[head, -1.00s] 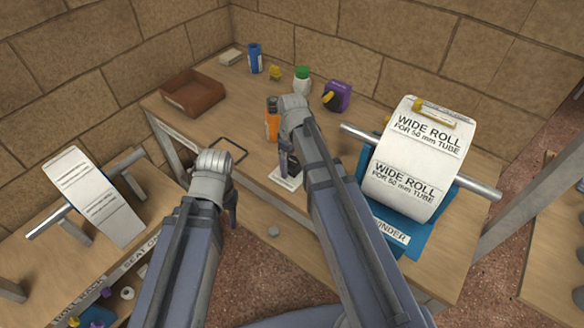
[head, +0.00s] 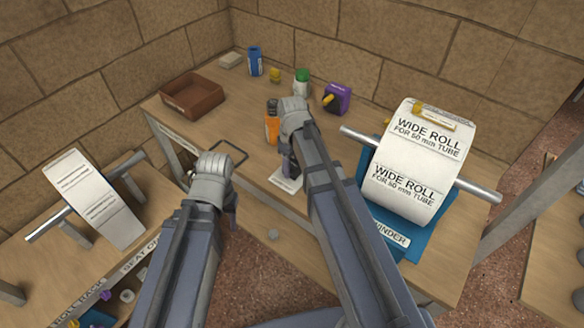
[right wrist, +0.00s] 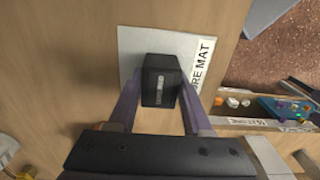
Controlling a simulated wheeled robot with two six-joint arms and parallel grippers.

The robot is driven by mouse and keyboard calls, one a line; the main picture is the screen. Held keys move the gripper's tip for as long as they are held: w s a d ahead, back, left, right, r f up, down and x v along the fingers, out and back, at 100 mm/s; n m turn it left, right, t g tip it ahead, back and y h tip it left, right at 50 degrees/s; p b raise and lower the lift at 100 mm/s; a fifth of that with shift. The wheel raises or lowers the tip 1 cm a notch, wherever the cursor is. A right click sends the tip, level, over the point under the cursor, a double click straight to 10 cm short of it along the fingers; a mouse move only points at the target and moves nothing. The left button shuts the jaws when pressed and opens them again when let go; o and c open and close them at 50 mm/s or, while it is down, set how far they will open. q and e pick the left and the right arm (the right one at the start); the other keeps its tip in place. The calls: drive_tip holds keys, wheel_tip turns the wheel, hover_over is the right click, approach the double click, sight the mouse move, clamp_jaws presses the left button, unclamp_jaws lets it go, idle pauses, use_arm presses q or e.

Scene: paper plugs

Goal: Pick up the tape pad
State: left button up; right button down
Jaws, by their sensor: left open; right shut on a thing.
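The tape pad seems to be the black block with a small pale label (right wrist: 161,82) in the right wrist view. My right gripper (right wrist: 160,98) is shut on it, one finger on each side. The block is over a pale mat (right wrist: 129,45) with "RE MAT" lettering; I cannot tell whether it touches the mat.
An orange bottle (head: 271,130) stands just behind my right gripper. A brown tray (head: 192,96), a purple box (head: 337,97) and a green-capped jar (head: 301,80) are farther back. The wide paper roll (head: 415,165) stands on the right, a narrower roll (head: 95,200) on the left.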

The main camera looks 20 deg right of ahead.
sight(292, 164)
drive_tip(key=shift+r, duration=0.15)
wheel_tip(292, 164, up, 10)
drive_tip(key=p, duration=1)
drive_tip(key=c, duration=0.8)
unclamp_jaws()
drive_tip(key=shift+c, duration=0.2)
drive_tip(key=c, duration=0.7)
